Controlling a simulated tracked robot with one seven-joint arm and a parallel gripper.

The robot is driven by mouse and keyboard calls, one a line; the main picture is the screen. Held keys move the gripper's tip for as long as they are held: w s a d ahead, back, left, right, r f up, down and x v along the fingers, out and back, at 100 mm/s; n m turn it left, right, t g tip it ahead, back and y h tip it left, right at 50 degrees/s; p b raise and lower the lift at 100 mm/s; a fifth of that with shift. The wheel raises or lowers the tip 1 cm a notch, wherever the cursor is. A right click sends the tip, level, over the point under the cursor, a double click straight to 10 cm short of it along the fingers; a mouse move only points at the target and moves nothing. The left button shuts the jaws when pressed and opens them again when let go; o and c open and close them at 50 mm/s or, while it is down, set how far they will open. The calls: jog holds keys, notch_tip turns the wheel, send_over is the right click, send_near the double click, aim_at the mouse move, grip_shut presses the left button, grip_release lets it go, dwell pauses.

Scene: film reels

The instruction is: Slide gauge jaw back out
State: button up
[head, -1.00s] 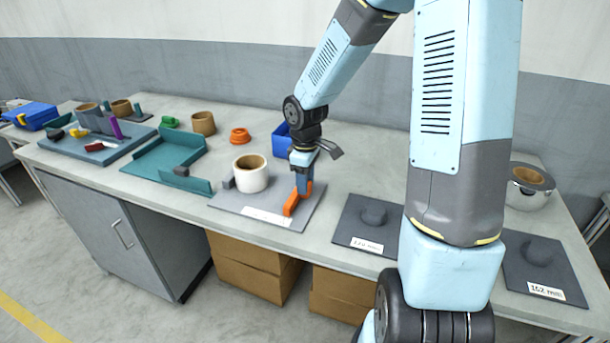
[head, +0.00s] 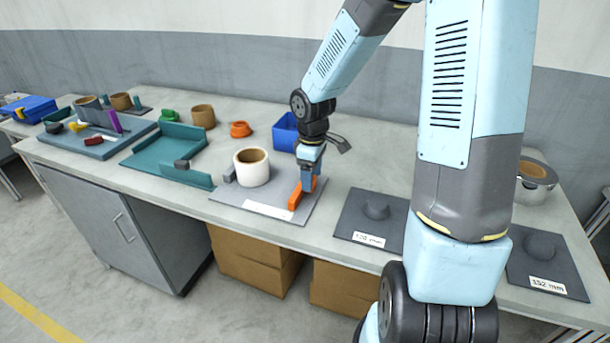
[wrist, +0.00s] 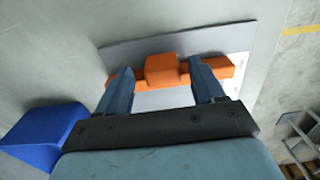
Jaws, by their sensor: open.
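The gauge is a flat grey plate (head: 228,200) with a white label along its front. Its orange jaw (head: 295,199) stands on the right part of the plate. A white roll with a brown core (head: 253,172) stands on the plate to the left of the jaw, with a visible gap between them. A small grey block (head: 229,174) is at the roll's left. My gripper (head: 307,183) is down at the orange jaw. In the wrist view its two open fingers (wrist: 157,76) straddle the jaw's raised orange middle (wrist: 163,69), with gaps showing. The roll is hidden there.
A blue bin (head: 285,132) stands behind my gripper; it also shows in the wrist view (wrist: 42,135). To the right lie dark pads (head: 360,222) with labels and a silver reel (head: 533,181). A teal tray (head: 165,150) and an orange ring (head: 240,129) are left.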

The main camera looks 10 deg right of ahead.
jog(key=shift+r, duration=0.15)
notch_tip(320, 180, up, 13)
jog(key=shift+r, duration=0.2)
dwell(0.5)
jog(key=s+d+r+m+t, duration=0.2)
jog(key=s+r+m, duration=0.3)
jog(key=s, duration=0.5)
jog(key=s+d+r+m+t, duration=0.3)
jog(key=s+r+m, duration=0.3)
jog(key=s, duration=0.5)
jog(key=shift+s+d+r+t, duration=0.25)
jog(key=shift+d+r+t, duration=0.05)
jog(key=shift+d, duration=0.15)
